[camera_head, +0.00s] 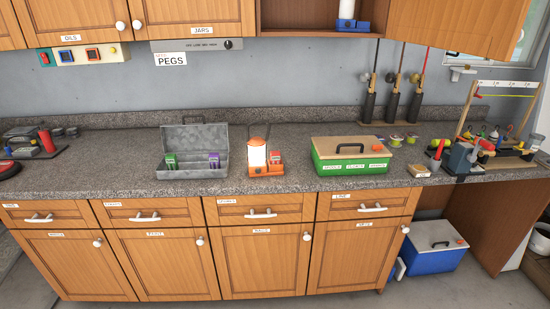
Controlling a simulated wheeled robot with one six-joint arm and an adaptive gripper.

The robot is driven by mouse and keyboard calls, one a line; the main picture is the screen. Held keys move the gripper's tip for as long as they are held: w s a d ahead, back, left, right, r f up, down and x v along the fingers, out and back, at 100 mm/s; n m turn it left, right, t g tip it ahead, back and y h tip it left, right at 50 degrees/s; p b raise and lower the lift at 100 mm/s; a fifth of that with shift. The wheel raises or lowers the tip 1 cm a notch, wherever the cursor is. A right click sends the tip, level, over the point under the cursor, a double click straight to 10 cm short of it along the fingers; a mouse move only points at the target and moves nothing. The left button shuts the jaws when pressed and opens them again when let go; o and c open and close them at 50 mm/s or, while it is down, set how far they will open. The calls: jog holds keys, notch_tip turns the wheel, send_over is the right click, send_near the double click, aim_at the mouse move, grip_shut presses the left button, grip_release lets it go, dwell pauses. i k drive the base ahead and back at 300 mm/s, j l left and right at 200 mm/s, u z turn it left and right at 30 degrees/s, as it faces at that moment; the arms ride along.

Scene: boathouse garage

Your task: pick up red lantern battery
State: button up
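A small red-orange block (276,157), which looks like the red lantern battery, is at the right side of the lantern's base; I cannot tell whether it is seated in the base or stands beside it. The lantern (257,154) is orange with a white globe and stands upright on the counter. An open grey metal box (194,172) to its left holds a green block (170,161) and a purple block (214,160). My gripper is not in view.
A green tackle box (350,165) with a closed wooden lid stands right of the lantern. The speckled counter (110,165) is largely bare left of the metal box. Fishing rods (393,95) stand behind, with clutter at the far right. A blue cooler (433,248) is on the floor.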

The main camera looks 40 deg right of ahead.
aim_at(275, 156)
jog(key=l, duration=0.55)
jog(key=k+l+u, duration=0.1)
jog(key=l, duration=0.5)
jog(key=k+l, duration=0.1)
jog(key=l, duration=0.45)
jog(key=l+u, duration=0.1)
jog(key=l, duration=0.45)
jog(key=k+l, duration=0.15)
jog(key=l, duration=0.4)
